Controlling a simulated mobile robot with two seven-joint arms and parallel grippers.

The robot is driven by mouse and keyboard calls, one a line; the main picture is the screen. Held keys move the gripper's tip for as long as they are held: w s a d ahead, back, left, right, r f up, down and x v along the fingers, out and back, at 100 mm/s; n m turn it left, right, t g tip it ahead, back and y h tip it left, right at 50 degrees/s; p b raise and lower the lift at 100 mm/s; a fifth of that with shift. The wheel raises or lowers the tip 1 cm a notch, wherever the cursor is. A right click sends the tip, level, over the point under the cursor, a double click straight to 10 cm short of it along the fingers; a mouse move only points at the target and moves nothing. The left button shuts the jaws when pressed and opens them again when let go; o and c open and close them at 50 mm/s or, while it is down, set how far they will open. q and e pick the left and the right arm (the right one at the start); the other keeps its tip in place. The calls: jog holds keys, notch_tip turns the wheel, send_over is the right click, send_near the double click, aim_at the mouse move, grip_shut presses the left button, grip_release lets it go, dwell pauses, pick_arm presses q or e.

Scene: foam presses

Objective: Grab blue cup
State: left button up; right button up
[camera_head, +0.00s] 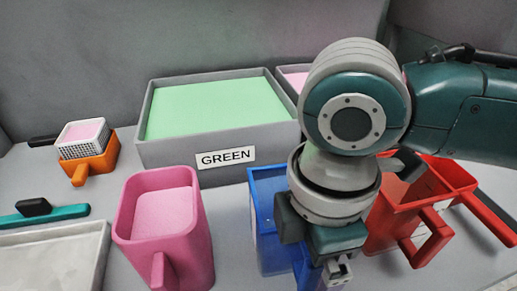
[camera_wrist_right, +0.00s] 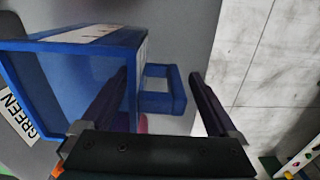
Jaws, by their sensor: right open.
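The blue cup (camera_head: 264,222) stands in front of the green-filled box, partly hidden by my right arm in the head view. In the right wrist view the blue cup (camera_wrist_right: 75,75) fills the left side, and its loop handle (camera_wrist_right: 163,90) points right. My right gripper (camera_wrist_right: 158,76) is open, with one finger by the cup wall and the other on the far side of the handle. The handle shows between the fingers; I cannot tell whether they touch it. In the head view the right gripper (camera_head: 338,270) points down beside the cup. My left gripper is out of view.
A pink cup (camera_head: 165,225) stands left of the blue cup and a red cup (camera_head: 390,225) stands right, close to my arm. The box labelled GREEN (camera_head: 180,152) is behind. An orange container (camera_head: 92,166), teal tool (camera_head: 60,215) and grey tray (camera_head: 50,235) are left.

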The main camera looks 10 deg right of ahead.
jog(key=shift+c, duration=0.2)
grip_shut()
dwell(0.5)
